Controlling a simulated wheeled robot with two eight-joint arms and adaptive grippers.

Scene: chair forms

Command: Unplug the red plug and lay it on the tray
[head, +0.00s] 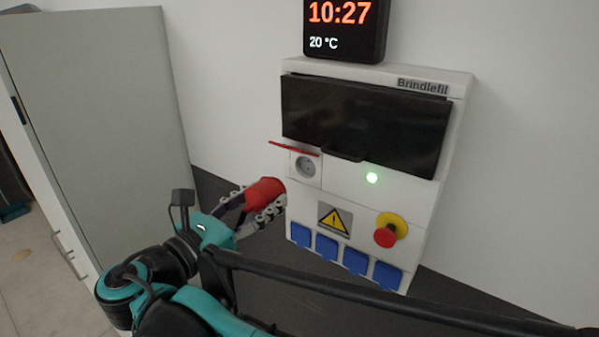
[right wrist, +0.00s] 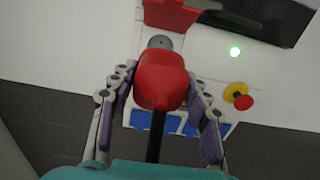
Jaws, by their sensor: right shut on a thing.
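My right gripper (head: 272,207) is shut on the red plug (head: 265,191), left of the white panel's lower left side. The right wrist view shows the red plug (right wrist: 160,82) between the two fingers of the gripper (right wrist: 160,95), with a black stem or cable below it. The grey round socket (head: 306,166) is empty and visible under its raised red lid (head: 294,148). It also shows in the right wrist view (right wrist: 160,42), beyond the plug. The plug looks apart from it. No tray can be made out. My left gripper is not in view.
The white panel (head: 350,196) carries blue socket covers (head: 327,248), a red and yellow stop button (head: 387,236), a lit green lamp (head: 372,178) and a black cover (head: 365,122). A clock (head: 344,28) sits above. A grey cabinet (head: 100,110) stands left. Dark surface lies below the panel.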

